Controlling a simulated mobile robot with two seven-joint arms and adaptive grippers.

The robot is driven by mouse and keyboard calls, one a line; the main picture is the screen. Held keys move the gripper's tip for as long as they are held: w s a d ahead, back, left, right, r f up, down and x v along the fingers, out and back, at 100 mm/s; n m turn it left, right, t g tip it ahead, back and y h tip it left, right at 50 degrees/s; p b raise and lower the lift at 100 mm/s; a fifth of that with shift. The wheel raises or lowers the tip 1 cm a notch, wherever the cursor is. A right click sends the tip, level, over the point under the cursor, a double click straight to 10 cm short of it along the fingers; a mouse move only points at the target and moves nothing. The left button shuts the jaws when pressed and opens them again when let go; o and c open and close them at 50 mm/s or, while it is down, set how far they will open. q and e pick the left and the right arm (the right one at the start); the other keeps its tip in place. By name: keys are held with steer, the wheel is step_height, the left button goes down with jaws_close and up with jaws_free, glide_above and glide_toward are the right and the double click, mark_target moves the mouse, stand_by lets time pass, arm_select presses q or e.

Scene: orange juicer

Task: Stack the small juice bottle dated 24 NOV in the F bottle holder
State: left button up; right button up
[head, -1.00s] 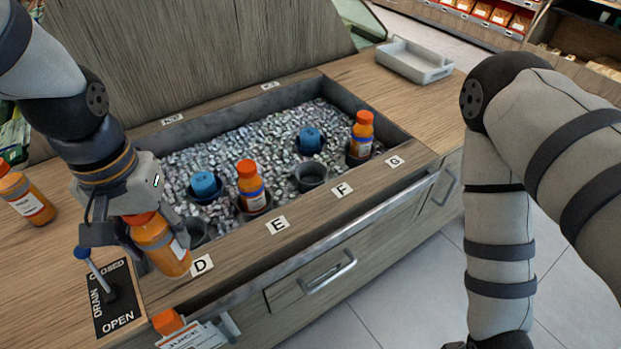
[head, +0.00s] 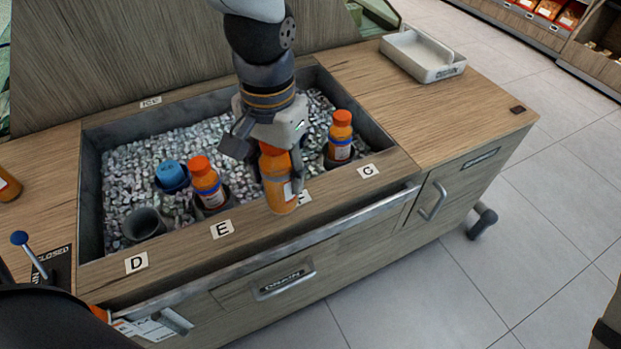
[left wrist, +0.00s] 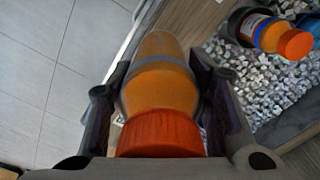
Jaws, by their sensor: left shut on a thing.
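My left gripper (head: 268,158) is shut on a small orange juice bottle (head: 278,188) with an orange cap. The bottle hangs in front of the F label (head: 304,197), over the counter's front edge, and partly covers that label. In the left wrist view the bottle (left wrist: 160,88) sits between both fingers, cap toward the camera. Its date cannot be read. The F holder is hidden behind the gripper and bottle. My right gripper is not in view.
The ice bin (head: 92,200) has an empty D holder (head: 143,226), an orange bottle (head: 208,186) at E, another bottle (head: 340,138) near the right label (head: 367,171), and a blue-capped item (head: 169,173) behind. A white tray (head: 437,73) stands at the back right; the counter before it is clear.

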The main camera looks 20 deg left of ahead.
arm_select(q)
steer(key=shift+w+a+m, duration=0.25)
steer(key=shift+a+m, duration=0.15)
steer(key=shift+m, duration=0.3)
steer(key=s+a+f+m, duration=0.1)
steer(key=a+m, duration=0.6)
steer(key=w+f+b, duration=0.2)
steer(key=w+f, duration=0.3)
steer(key=w, duration=0.4)
steer(key=shift+a+f, duration=0.2)
steer(key=shift+f, duration=0.15)
steer(key=w+f+b, duration=0.1)
steer(key=w+f, duration=0.3)
steer(key=shift+w+f, duration=0.1)
jaws_close()
steer(key=shift+w+f+b, duration=0.15)
steer(key=shift+f+b, duration=0.05)
steer(key=shift+f, duration=0.6)
steer(key=shift+w+f+b, duration=0.1)
steer(key=shift+f+b, duration=0.1)
steer(key=shift+f, duration=0.55)
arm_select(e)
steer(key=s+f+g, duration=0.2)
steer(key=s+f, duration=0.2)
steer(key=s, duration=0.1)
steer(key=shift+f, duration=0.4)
arm_select(q)
steer(key=shift+f, duration=0.15)
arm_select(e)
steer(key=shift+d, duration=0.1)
